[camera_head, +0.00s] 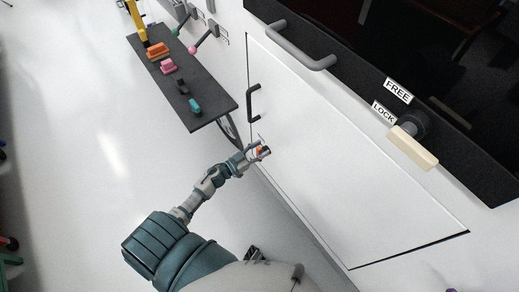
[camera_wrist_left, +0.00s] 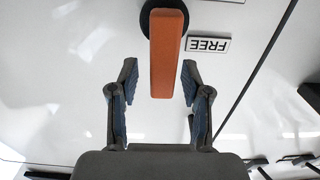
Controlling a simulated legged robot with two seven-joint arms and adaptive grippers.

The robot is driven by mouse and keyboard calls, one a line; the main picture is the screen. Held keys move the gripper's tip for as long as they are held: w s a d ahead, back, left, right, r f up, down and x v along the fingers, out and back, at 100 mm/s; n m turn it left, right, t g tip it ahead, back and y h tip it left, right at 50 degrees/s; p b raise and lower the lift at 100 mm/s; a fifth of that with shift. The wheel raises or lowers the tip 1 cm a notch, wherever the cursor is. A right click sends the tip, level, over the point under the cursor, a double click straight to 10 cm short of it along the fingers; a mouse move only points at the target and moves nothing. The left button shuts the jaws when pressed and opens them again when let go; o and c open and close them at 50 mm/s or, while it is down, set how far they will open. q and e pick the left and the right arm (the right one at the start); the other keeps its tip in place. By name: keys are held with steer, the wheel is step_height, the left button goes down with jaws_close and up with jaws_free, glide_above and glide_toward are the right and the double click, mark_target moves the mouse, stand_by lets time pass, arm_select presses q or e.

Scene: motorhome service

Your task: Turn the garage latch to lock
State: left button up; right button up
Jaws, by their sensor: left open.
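The garage latch is an orange bar handle (camera_wrist_left: 166,55) on a dark round hub in the left wrist view. A FREE label (camera_wrist_left: 208,45), upside down there, sits on the white panel just right of it. My left gripper (camera_wrist_left: 159,75) is open, with one finger on each side of the orange handle and a visible gap on both sides. In the head view my left gripper (camera_head: 261,146) is at the left edge of the white door (camera_head: 340,165), with a small orange patch of the latch (camera_head: 260,150) showing between its fingers. My right gripper is out of view.
A cream-handled latch (camera_head: 413,148) with FREE and LOCK labels is on the black panel at right. A black pull handle (camera_head: 253,103) and a grey bar (camera_head: 300,48) project from the vehicle. A dark shelf (camera_head: 215,112) with several coloured items stands left.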

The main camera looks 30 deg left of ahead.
arm_select(q)
steer(key=shift+a, duration=0.3)
jaws_close()
